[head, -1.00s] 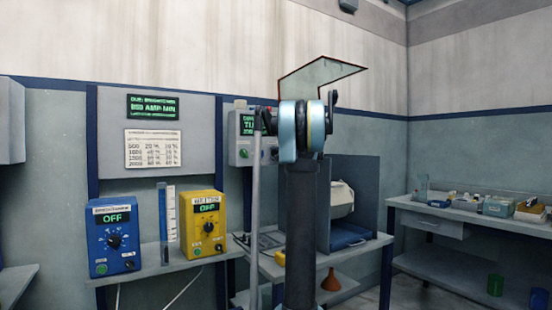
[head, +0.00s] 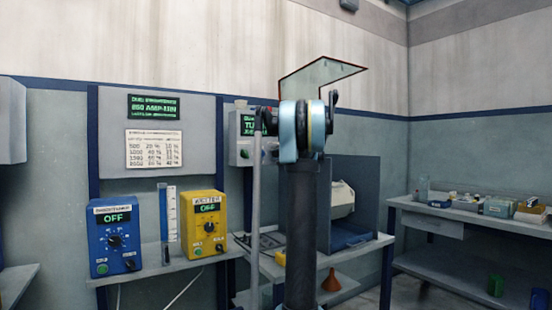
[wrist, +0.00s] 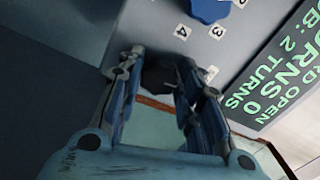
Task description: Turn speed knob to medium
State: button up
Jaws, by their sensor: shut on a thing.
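My gripper (wrist: 160,66) is shut on a dark knob (wrist: 158,78) on a grey panel in the wrist view; the fingers hide part of it. A blue knob (wrist: 208,8) with printed numbers, 3 and 4 among them, sits above it, apart from the fingers. A display with green text (wrist: 276,78) is at the right. No speed label is readable. In the head view, the grey control box (head: 242,153) with a green-lit display is partly behind my arm, which hides the gripper. I cannot tell which knob sets speed.
A blue box (head: 101,240) and a yellow box (head: 220,225), both reading OFF, stand on the left shelf. A clear, dark-edged pane (head: 322,75) rises above my arm. A side bench (head: 480,222) holds small items.

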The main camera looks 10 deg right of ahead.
jog(key=shift+d+f, duration=0.1)
jog(key=shift+f, duration=0.05)
jog(key=o, duration=1.1)
jog(key=v, duration=1.2)
jog(key=shift+w, duration=0.1)
